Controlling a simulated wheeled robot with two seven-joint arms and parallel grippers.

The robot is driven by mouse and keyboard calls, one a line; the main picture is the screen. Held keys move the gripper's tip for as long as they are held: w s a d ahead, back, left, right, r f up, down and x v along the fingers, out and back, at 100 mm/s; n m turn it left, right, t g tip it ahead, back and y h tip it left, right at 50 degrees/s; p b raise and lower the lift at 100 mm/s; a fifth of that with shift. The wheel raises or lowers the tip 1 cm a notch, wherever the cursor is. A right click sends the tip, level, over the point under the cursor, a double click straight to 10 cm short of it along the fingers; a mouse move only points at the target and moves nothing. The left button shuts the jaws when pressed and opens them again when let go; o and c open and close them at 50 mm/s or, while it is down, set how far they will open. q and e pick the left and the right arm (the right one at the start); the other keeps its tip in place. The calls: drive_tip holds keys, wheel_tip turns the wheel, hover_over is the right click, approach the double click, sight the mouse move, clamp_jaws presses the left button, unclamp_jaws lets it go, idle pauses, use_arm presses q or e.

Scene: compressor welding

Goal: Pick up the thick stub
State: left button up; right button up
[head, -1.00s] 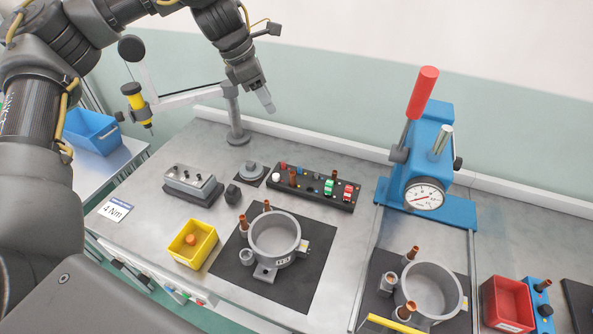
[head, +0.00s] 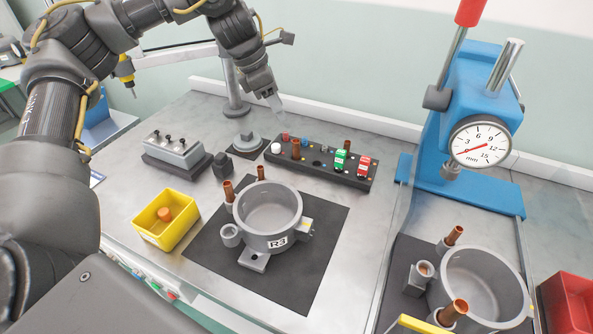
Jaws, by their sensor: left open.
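Two upright copper stubs stand in a black rack (head: 320,162) at the back of the bench: a left one (head: 296,150), which looks slightly thicker, and a right one (head: 347,147). I cannot tell for certain which is the thick stub. My left gripper (head: 275,104) is open and empty, pointing down in the air above and behind the rack's left end. It touches nothing I can see. The grey compressor body marked R3 (head: 268,212) stands on a black mat (head: 318,255), with two upright copper tubes on its left and far sides. My right gripper is not in view.
A blue press with a dial gauge (head: 481,142) stands at the right, near a second compressor body (head: 482,288). A yellow bin (head: 167,220) holding an orange piece sits at the left. A grey switch box (head: 175,150) and a post stand behind it.

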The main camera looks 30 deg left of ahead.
sight(293, 141)
use_arm(q)
drive_tip(key=x, duration=0.2)
drive_tip(key=b+x, duration=0.1)
drive_tip(key=x, duration=0.5)
drive_tip(key=shift+s+a+f, duration=0.25)
drive_tip(key=shift+a+f, duration=0.1)
drive_tip(key=shift+f, duration=0.05)
drive_tip(key=shift+d+x, duration=0.1)
drive_tip(key=shift+x, duration=1.2)
drive_tip(key=shift+d+x, duration=0.15)
drive_tip(key=shift+x, duration=1.2)
drive_tip(key=shift+s, duration=0.1)
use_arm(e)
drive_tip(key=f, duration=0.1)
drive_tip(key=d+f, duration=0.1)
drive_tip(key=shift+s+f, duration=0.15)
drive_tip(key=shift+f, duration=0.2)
use_arm(q)
drive_tip(key=shift+c, duration=0.2)
drive_tip(key=shift+r, duration=0.1)
clamp_jaws()
